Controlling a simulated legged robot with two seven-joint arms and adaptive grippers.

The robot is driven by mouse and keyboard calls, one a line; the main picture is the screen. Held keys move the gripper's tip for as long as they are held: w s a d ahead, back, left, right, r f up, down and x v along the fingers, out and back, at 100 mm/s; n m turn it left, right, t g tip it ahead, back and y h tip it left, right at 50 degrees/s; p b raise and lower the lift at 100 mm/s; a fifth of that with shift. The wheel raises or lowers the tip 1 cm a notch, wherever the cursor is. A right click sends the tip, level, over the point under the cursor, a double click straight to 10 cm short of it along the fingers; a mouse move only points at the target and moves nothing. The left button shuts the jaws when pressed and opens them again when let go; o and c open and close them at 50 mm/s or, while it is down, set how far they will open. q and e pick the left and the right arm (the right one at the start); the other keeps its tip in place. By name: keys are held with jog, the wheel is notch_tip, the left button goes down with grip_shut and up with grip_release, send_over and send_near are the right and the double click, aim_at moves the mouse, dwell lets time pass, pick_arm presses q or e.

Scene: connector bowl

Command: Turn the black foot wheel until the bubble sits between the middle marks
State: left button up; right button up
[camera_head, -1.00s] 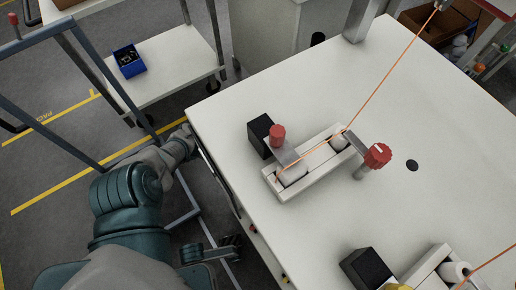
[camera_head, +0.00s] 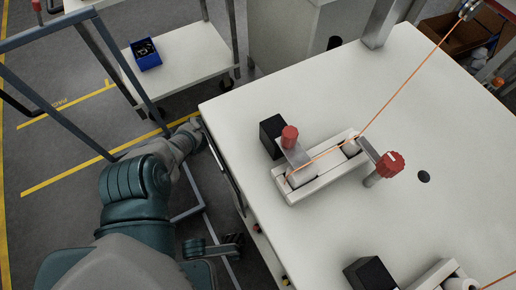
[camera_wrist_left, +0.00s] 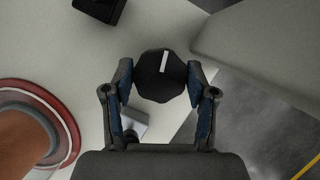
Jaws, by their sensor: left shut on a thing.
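The black foot wheel (camera_wrist_left: 161,76), a lobed knob with a white line on top, shows in the left wrist view. My left gripper (camera_wrist_left: 160,80) has its two fingers on either side of this wheel and is shut on it. In the head view my left arm reaches from the lower left to the table's near-left edge; its fingers and the wheel cannot be made out there. No bubble or marks can be made out in either view. My right gripper is in neither view.
The white table (camera_head: 340,235) holds a pale channel fixture (camera_head: 318,178) with red knobs and a black block (camera_head: 271,136). An orange cord (camera_head: 410,85) runs from it to the upper right. A cart with a blue bin (camera_head: 146,55) stands behind my left arm.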

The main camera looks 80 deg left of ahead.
pick_arm(q)
jog(key=o, duration=1.2)
jog(key=shift+c, duration=0.2)
jog(key=v, duration=1.2)
jog(key=shift+c, duration=0.2)
